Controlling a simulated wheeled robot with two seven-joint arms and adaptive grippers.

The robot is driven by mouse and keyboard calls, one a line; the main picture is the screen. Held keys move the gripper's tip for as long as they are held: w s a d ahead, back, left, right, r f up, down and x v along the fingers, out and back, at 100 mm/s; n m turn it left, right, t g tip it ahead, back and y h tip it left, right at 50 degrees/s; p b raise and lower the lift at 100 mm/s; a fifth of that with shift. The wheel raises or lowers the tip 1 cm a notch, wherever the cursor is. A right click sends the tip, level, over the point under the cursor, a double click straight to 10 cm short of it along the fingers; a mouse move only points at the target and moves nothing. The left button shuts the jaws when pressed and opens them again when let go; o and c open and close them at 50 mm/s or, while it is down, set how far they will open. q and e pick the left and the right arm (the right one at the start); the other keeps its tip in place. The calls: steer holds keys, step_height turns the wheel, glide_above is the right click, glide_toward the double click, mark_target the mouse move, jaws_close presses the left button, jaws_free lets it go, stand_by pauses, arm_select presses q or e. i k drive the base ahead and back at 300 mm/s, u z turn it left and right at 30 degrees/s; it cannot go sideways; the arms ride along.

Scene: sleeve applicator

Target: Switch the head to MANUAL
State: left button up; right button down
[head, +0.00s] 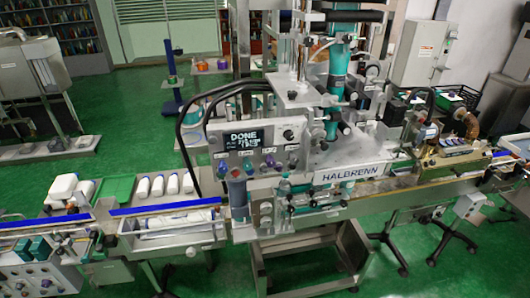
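The sleeve applicator, lettered HALBRENN (350,173), stands in the middle of the head view. Its grey control panel (260,150) faces me and is tilted slightly. The panel has a dark display (243,138) whose top line reads DONE; the smaller lines are too small to read. A round dark knob (288,134) sits to the right of the display. Below it is a row of small coloured buttons or switches (268,161) with tiny labels. I cannot read which one says MANUAL or how any switch is set. Neither of my grippers shows.
A conveyor (400,187) runs across the front of the machine. White bottles (172,184) lie at the left beside a green tray (117,188). A second panel with knobs (45,262) is at the lower left. Black cables (190,108) arch left of the control panel. Green floor lies in front.

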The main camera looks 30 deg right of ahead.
mark_target(288, 134)
steer(key=z, duration=1.1)
steer(key=k, duration=0.5)
steer(key=z, duration=0.05)
